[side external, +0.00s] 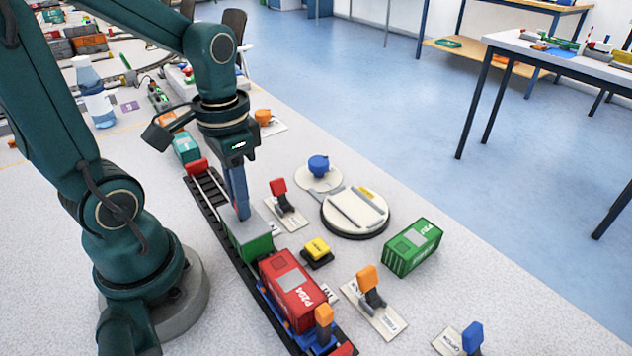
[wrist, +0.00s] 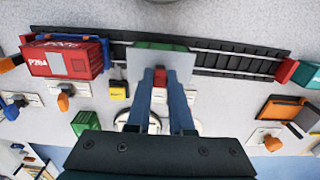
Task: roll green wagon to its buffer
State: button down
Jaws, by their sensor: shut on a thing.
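The green wagon (side external: 257,246), with a flat grey top, stands on the dark track (side external: 208,207) about midway along it. It also shows in the wrist view (wrist: 160,46), mostly as its grey top. My gripper (side external: 242,214) points down and is shut on the wagon; the exact grip point is hard to see. In the wrist view the fingers (wrist: 160,72) reach its grey top, with a red piece between them whose attachment I cannot tell. A red buffer (side external: 197,166) stands at the track's far end, and another (side external: 344,349) at the near end.
A red container (side external: 292,290) on a blue wagon occupies the track's near end, close to the green wagon. The far stretch of track is clear. Beside it are a red lever (side external: 279,188), yellow button (side external: 317,248), round turntable (side external: 355,212) and green container (side external: 412,247).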

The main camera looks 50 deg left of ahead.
jog(key=a, duration=1.8)
jog(key=shift+a, duration=0.2)
jog(key=c, duration=0.7)
grip_release()
jog(key=shift+d, duration=0.1)
dwell(1.0)
jog(key=shift+r, duration=0.1)
notch_tip(320, 180, up, 7)
jog(key=shift+f, duration=0.1)
dwell(0.7)
